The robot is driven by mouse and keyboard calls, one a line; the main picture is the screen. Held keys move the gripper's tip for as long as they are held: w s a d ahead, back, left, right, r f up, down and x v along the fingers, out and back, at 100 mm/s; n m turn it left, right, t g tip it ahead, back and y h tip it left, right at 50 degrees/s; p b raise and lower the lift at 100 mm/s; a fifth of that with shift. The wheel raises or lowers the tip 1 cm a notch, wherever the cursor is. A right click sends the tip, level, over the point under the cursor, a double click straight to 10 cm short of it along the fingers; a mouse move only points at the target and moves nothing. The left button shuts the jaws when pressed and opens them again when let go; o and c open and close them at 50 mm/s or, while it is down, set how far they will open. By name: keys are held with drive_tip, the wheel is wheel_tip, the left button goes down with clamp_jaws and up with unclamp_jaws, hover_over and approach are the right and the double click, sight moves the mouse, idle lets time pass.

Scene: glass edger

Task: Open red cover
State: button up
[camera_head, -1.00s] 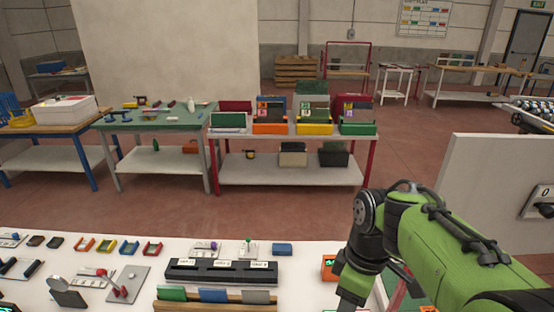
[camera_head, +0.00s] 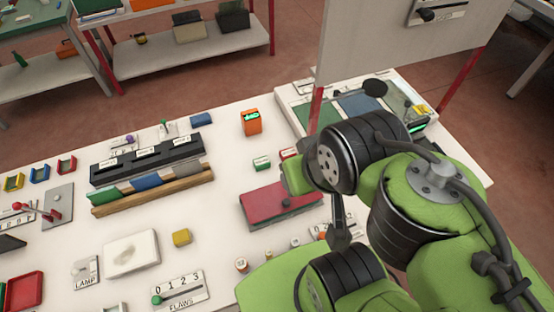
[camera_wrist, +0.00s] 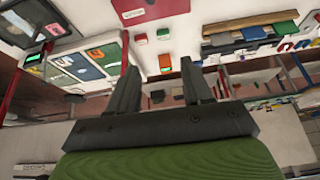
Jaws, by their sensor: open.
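A red panel with a white label (camera_wrist: 150,10), likely the same cover, is cut by the top edge of the wrist view. My gripper (camera_wrist: 160,66) is open and empty, its two dark fingers apart and not touching the cover. In the head view my arm hides most of the gripper.
An orange box with a green display (camera_head: 251,122) and a small green block (camera_head: 261,163) stand behind the cover. A black rack (camera_head: 145,158) is to the left. A white upright panel (camera_head: 385,60) rises behind my arm.

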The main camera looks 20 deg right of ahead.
drive_tip(key=w+d+f+m+g, duration=0.2)
drive_tip(key=w+f+m+g, duration=0.25)
drive_tip(key=w, duration=0.35)
drive_tip(key=m+g+y, duration=0.3)
drive_tip(key=m+y, duration=0.1)
drive_tip(key=m, duration=0.2)
approach(287, 200)
drive_tip(key=b+x, duration=0.2)
drive_tip(key=x, duration=0.7)
clamp_jaws()
